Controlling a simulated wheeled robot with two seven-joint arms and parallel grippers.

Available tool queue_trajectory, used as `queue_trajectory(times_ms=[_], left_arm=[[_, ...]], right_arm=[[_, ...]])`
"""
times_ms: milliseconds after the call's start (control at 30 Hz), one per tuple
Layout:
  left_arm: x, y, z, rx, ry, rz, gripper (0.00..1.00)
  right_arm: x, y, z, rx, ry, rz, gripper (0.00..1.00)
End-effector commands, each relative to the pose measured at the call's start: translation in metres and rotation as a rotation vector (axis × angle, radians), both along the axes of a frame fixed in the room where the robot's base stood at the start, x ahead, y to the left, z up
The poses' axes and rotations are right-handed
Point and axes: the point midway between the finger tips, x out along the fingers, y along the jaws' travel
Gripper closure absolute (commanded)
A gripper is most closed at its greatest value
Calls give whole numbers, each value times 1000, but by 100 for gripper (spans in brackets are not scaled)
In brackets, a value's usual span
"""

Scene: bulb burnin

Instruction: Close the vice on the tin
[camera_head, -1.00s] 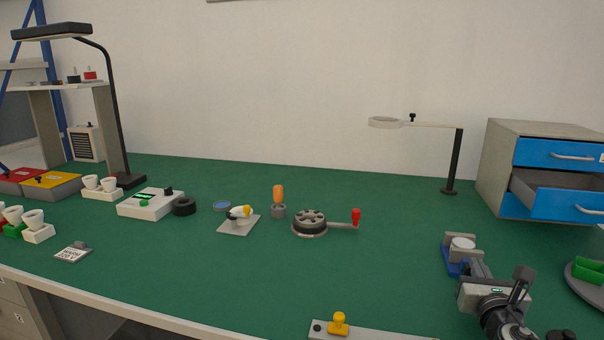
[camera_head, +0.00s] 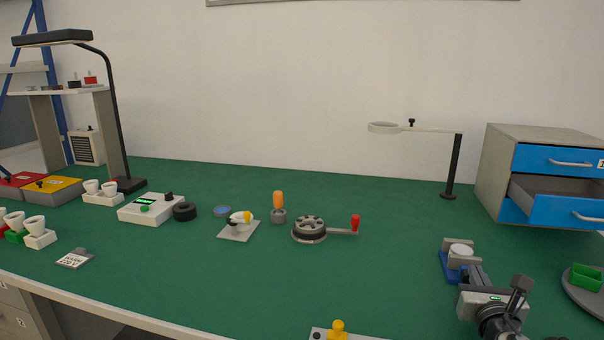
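The vice stands at the right of the bench. It has a blue base (camera_head: 446,268) and grey jaws (camera_head: 459,262). The tin (camera_head: 461,250), a small pale round can, sits upright between the jaws; whether both jaws touch it I cannot tell. My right gripper (camera_head: 476,273) comes in from the lower right, its fingers close against the near side of the vice. Its grey body hides the near end of the vice and any handle there. I cannot make out whether the fingers are open or shut. My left gripper is not in view.
A blue drawer cabinet (camera_head: 490,176) with one drawer open stands behind right. A plate (camera_head: 575,292) with a green box (camera_head: 585,278) lies right of my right arm. A magnifier stand (camera_head: 453,165) stands behind.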

Motion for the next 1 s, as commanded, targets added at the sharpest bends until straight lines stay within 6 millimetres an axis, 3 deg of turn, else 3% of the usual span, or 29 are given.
queue_trajectory(times_ms=[33,600,1000], left_arm=[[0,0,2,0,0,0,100],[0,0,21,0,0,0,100],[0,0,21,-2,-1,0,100]], right_arm=[[-3,-1,-7,1,16,-4,100],[-57,13,0,-1,4,-1,100],[-59,13,0,-2,0,-2,100]])
